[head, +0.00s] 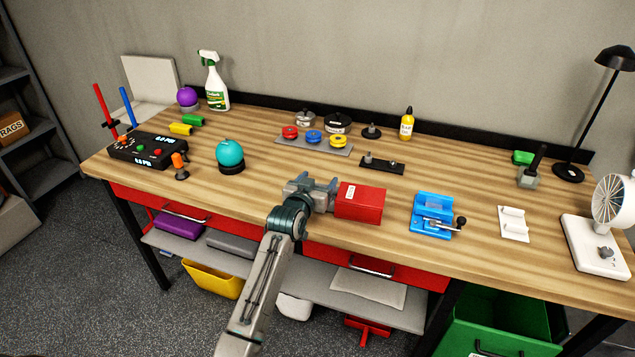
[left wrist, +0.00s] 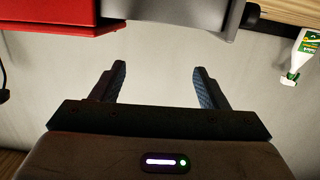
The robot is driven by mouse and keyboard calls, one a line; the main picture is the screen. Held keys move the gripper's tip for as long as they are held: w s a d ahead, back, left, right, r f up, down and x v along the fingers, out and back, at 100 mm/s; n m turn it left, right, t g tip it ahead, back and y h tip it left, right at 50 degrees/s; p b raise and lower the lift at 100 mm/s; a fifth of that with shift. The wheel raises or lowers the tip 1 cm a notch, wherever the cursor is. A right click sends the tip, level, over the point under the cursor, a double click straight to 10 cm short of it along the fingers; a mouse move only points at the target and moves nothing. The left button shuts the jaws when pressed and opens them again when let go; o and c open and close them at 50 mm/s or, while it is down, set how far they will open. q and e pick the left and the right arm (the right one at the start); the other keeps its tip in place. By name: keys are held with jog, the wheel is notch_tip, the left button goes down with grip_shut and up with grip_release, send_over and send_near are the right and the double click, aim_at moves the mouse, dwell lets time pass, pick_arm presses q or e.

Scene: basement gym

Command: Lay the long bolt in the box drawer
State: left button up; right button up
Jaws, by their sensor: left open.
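The red box (head: 360,202) stands at the table's front middle. It also shows at the upper left of the left wrist view (left wrist: 60,18). A grey part with a dark knob (left wrist: 180,12), probably its drawer, is beside it there. My left gripper (head: 314,190) is just left of the box in the head view; its open fingers (left wrist: 160,82) have nothing between them. A black strip (head: 382,164) behind the box bears small upright bolt-like pieces; I cannot tell which is the long bolt. My right gripper is not in view.
A blue vise-like fixture (head: 432,215) and a white holder (head: 513,224) stand right of the box. A teal ball (head: 230,153) on a black base is to the left.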

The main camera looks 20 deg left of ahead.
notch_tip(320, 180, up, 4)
jog(key=p, duration=0.3)
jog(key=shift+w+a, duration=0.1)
dwell(0.3)
